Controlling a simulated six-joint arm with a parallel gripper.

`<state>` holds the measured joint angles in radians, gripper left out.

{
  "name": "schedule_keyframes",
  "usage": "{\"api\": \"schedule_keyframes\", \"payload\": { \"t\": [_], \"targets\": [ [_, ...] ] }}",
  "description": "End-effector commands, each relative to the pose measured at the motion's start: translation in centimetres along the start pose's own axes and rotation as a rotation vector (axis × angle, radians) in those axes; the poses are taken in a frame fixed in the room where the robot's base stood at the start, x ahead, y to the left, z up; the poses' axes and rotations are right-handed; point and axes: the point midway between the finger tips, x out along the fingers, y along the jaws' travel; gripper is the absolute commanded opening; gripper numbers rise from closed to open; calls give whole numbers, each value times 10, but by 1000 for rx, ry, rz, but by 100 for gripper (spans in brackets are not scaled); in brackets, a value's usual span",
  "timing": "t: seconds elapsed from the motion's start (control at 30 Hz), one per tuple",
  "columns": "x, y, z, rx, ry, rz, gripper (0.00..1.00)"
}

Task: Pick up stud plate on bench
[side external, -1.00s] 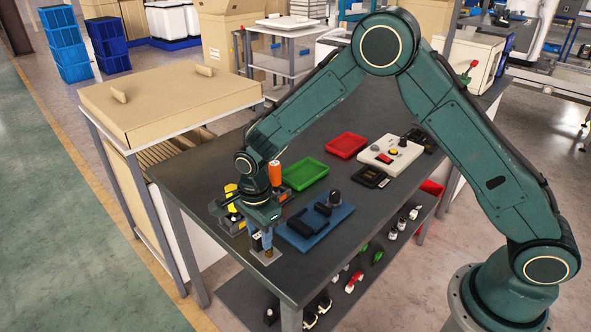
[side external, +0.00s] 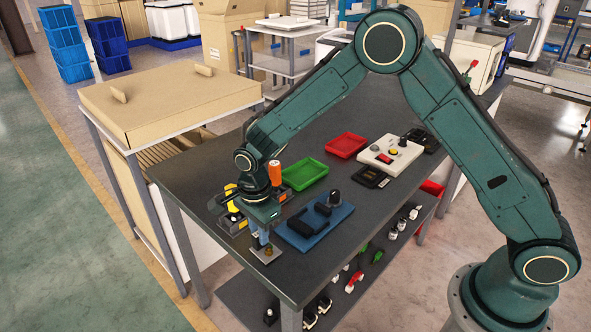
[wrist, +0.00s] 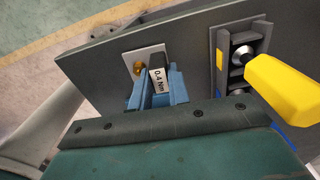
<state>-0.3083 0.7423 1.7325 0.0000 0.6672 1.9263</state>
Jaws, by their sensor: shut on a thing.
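The stud plate (side external: 264,257) is a small light-grey square with a brass stud, near the front left corner of the dark bench (side external: 300,278). It also shows in the wrist view (wrist: 152,52), just beyond my fingertips. My gripper (side external: 260,240) points down at it with blue fingers. In the wrist view, the fingers (wrist: 158,90) are shut around an upright part with a white "0.4 Nm" label (wrist: 158,80) at the plate. The fingers hide much of this part. I cannot tell whether the plate touches the bench.
A grey holder (wrist: 226,60) with a yellow-handled tool (wrist: 280,85) stands close beside my gripper. A blue fixture plate (side external: 318,232) lies to the right. Green (side external: 305,172) and red (side external: 346,144) trays and a white button box (side external: 391,153) are farther back.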

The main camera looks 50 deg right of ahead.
Motion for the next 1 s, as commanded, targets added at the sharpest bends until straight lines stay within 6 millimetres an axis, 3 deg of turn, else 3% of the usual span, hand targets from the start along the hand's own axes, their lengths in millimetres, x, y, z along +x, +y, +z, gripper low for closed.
{"api": "schedule_keyframes", "payload": {
  "t": [1.0],
  "targets": [
    [-57, 0, 0, 0, -1, -2, 0]
  ]
}}
